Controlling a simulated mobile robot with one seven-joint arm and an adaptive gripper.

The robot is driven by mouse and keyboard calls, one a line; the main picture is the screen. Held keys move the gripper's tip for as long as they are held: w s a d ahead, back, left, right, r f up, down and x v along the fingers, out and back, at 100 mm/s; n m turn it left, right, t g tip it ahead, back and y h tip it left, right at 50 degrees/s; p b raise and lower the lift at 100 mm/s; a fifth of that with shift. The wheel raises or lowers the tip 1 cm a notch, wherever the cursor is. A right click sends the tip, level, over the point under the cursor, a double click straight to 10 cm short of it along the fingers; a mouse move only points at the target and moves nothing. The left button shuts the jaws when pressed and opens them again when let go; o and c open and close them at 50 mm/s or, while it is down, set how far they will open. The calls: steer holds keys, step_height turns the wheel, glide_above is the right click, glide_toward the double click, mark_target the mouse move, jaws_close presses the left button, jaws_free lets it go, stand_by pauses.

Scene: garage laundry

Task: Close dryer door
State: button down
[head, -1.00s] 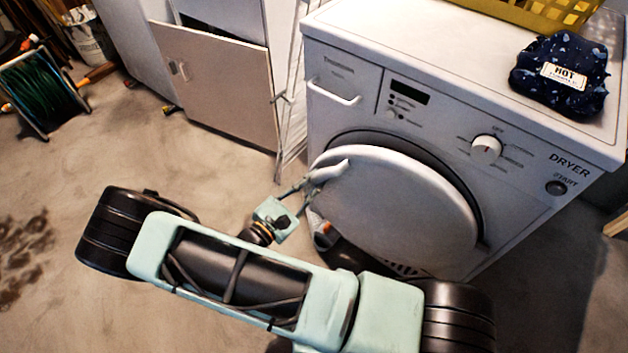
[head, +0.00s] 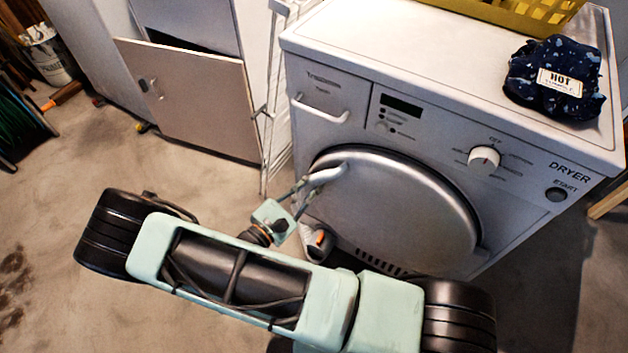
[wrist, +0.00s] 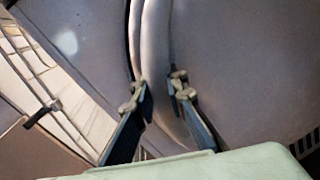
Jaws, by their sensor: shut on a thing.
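The white dryer (head: 345,45) stands in the middle right of the head view. Its round door (head: 395,215) lies almost flush with the front panel; a small remaining gap cannot be judged. The pale door handle (head: 329,175) is at the door's upper left edge. My gripper (head: 306,187) is at this handle and shut on it. In the wrist view, my gripper's two fingers (wrist: 160,90) are on either side of the pale curved handle (wrist: 153,45). My arm hides the floor below the door.
A dark blue patterned cloth bag labelled HOT (head: 556,80) and a yellow basket (head: 505,10) sit on the dryer. A cabinet with an open door (head: 195,98) and a white rack (head: 277,130) stand at left. A grey and orange object (head: 318,242) lies below the dryer door.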

steer(key=shift+w+d+r, duration=0.1)
steer(key=shift+w, duration=0.4)
steer(key=c, duration=2)
jaws_free()
steer(key=shift+o, duration=0.2)
steer(key=shift+s, duration=0.1)
steer(key=v, duration=1.2)
